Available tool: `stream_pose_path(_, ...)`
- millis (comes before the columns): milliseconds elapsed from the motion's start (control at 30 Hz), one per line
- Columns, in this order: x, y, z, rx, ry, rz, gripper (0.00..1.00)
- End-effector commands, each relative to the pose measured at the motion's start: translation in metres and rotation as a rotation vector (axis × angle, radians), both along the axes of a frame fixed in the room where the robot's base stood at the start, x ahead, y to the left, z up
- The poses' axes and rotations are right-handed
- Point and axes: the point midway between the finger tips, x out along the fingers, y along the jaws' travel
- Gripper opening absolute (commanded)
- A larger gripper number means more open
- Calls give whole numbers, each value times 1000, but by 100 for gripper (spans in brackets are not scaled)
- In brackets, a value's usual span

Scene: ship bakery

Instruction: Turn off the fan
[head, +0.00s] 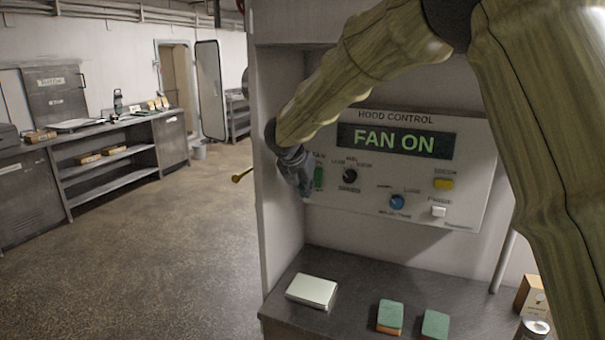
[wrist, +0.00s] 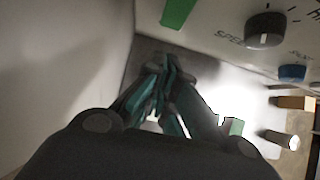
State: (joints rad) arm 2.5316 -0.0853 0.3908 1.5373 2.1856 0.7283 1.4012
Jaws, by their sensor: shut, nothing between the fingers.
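The hood control panel (head: 470,150) is on the wall, and its display (head: 396,141) reads "FAN ON". A green switch (head: 319,178) labelled as the fan's sits at the panel's left end; it also shows at the top of the wrist view (wrist: 178,12). My gripper (head: 304,190) is at the panel's left edge, beside the green switch. In the wrist view my fingers (wrist: 168,68) are shut and empty, below the switch in the picture. I cannot tell whether they touch the panel.
A black speed knob (head: 350,175), a blue knob (head: 397,202), a yellow button (head: 444,184) and a white switch (head: 438,211) share the panel. The counter (head: 350,275) below holds a white box (head: 312,291) and two sponges (head: 390,315). A side wall (head: 280,215) stands close left of my gripper.

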Motion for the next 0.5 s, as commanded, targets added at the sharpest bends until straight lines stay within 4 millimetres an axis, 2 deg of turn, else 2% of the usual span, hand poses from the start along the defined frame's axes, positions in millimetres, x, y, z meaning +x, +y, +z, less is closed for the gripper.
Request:
stream_pose_path(67,7,-4,-7,-1,1,0,0)
stream_pose_path(300,32,-14,-10,1,1,-1,0)
stream_pose_path(500,40,-18,-12,1,0,-1,0)
